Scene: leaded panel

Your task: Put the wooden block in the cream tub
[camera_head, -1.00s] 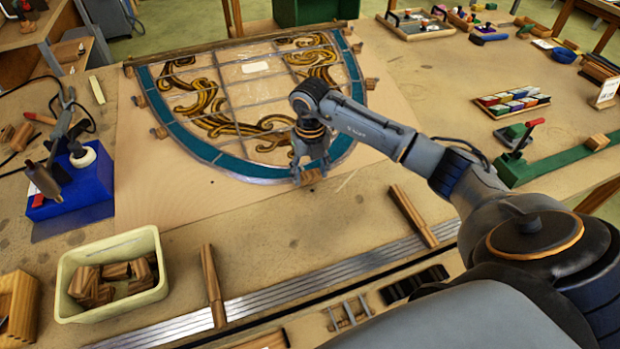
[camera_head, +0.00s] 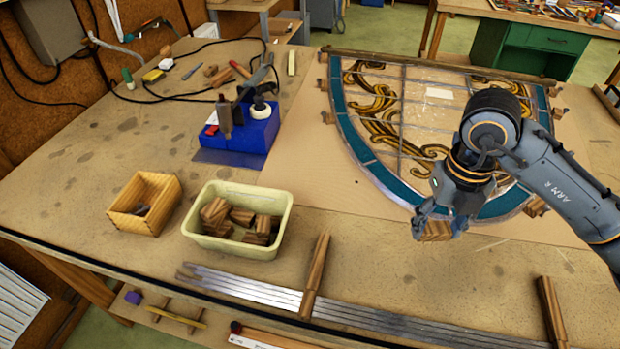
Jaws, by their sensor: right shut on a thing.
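My right gripper (camera_head: 437,222) is shut on a small brown wooden block (camera_head: 436,231), at the lower edge of the leaded panel, right of the tub. The block's lower part shows between the fingers. The cream tub (camera_head: 282,241) stands left of the gripper, with clear bench between them. Several wooden blocks (camera_head: 240,216) lie in the tub. My left gripper is not in view.
The leaded panel (camera_head: 398,165) lies on a pale board. A wooden box (camera_head: 131,221) stands left of the tub and a blue block with a soldering iron (camera_head: 255,132) behind it. A wooden handle (camera_head: 316,272) and metal strips (camera_head: 243,291) lie in front.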

